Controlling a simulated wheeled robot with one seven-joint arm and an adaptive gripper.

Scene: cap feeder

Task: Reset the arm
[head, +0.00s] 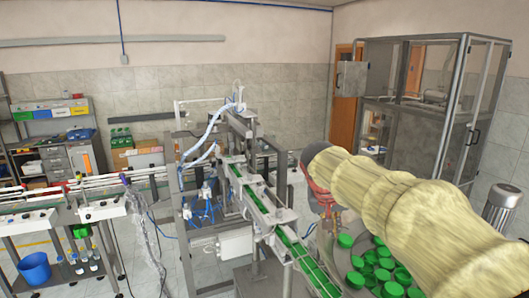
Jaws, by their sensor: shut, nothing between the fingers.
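My arm, in a pale yellow sleeve, reaches in from the lower right of the head view. My gripper (336,218) shows only in part below the sleeve's far end, beside the rim of the bowl of green caps. It is shut and empty. The sleeve hides much of it, and the fingertips are small and hard to make out.
Several green caps (383,268) lie in a round feeder bowl under my arm. A chute (262,210) with green caps runs just left. A metal-framed cabinet (424,110) stands behind right, a motor (500,205) at the right edge. A conveyor (85,192) is at left.

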